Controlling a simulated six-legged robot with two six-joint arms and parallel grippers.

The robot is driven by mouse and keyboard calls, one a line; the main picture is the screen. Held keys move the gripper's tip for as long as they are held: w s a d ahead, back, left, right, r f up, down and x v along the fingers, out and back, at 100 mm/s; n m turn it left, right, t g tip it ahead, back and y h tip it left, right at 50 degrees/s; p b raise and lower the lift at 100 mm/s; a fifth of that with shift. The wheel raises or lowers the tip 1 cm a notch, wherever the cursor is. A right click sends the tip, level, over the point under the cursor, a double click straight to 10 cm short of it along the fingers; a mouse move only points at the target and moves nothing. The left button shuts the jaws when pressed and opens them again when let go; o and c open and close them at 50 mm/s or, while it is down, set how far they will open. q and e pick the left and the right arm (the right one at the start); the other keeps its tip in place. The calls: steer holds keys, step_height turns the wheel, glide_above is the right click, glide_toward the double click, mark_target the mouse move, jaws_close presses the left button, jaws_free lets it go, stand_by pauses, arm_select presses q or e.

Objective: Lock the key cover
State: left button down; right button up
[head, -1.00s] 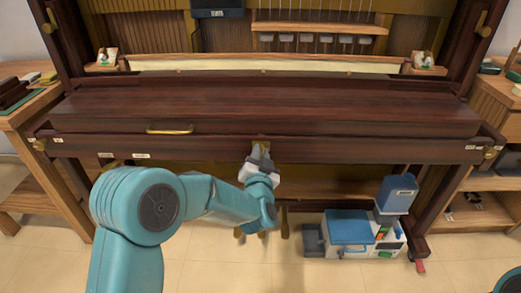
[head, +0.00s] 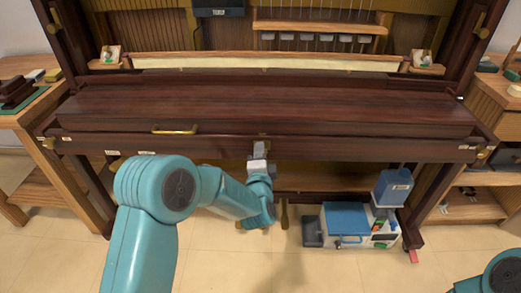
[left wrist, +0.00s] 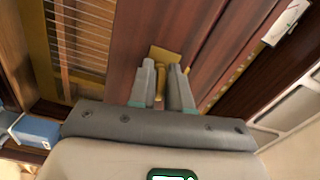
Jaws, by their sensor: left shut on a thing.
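The dark wooden key cover (head: 280,103) lies closed over the keyboard, with a brass handle (head: 174,131) at its left front. A brass lock plate (head: 263,141) sits at the middle of the front rail below it; it also shows in the left wrist view (left wrist: 164,53). My left gripper (head: 259,156) is at this plate. In the left wrist view its two grey fingers (left wrist: 161,82) are shut on a small brass key or knob (left wrist: 160,79) that stands out from the plate. The fingers hide part of it. My right gripper is out of view.
A blue and white toolbox (head: 350,223) and a blue container (head: 393,187) stand below the piano at the right. Wooden side tables flank the piano, the left one (head: 28,115) holding small items. The floor (head: 330,270) in front is clear.

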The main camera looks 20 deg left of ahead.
arm_select(q)
steer(key=shift+m+p, duration=0.3)
steer(key=shift+m, duration=0.7)
steer(key=c, duration=1.2)
jaws_free()
steer(key=shift+s, duration=0.1)
steer(key=p+v, duration=0.1)
steer(key=v, duration=1.5)
steer(key=shift+p, duration=0.35)
